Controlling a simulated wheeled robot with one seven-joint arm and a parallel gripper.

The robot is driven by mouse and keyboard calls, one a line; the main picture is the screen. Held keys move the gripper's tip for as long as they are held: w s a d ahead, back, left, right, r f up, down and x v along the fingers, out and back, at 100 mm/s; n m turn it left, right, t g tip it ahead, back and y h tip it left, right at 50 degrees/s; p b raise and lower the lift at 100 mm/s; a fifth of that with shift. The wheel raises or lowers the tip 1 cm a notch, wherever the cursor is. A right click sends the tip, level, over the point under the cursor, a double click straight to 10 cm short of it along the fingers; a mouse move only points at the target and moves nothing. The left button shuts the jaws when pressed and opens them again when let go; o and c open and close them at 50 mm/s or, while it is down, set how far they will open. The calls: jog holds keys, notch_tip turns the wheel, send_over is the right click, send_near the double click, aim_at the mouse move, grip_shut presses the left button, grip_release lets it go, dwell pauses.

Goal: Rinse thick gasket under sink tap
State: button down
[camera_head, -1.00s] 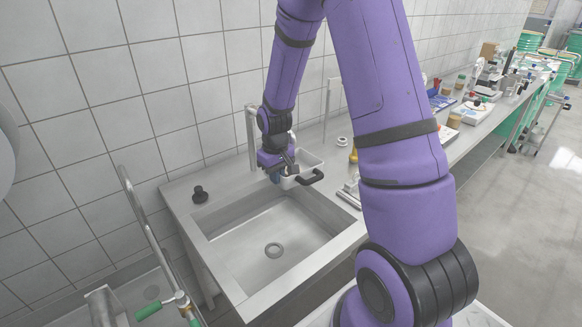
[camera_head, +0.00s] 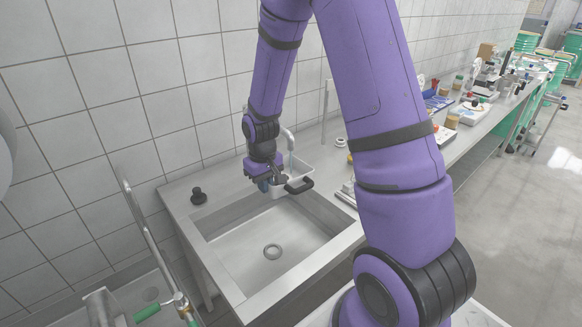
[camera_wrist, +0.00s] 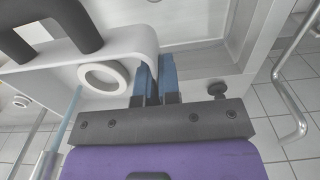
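My gripper (camera_wrist: 157,83) has blue fingers close together at the rim of a white tray (camera_wrist: 122,48) with black handles; they appear closed on its wall. The tray shows beside the gripper (camera_head: 264,184) in the head view (camera_head: 299,165), over the sink's back edge. A thick white ring, likely the gasket (camera_wrist: 103,65), appears inside the tray in the wrist view; it is hidden in the head view. A pale blue strip, perhaps water, runs near it. A curved metal tap (camera_head: 290,139) is partly hidden behind my arm. The steel sink (camera_head: 232,246) looks empty.
A black knob (camera_head: 198,195) stands on the counter left of the sink. A small white ring (camera_head: 340,142) lies at the right near the wall. A second tap with green parts (camera_head: 145,224) stands in front left. Cluttered bench items are far right.

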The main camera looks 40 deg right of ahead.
jog(key=s+a, duration=0.2)
jog(key=a, duration=0.5)
jog(key=shift+a, duration=0.25)
jog(key=shift+f, duration=0.1)
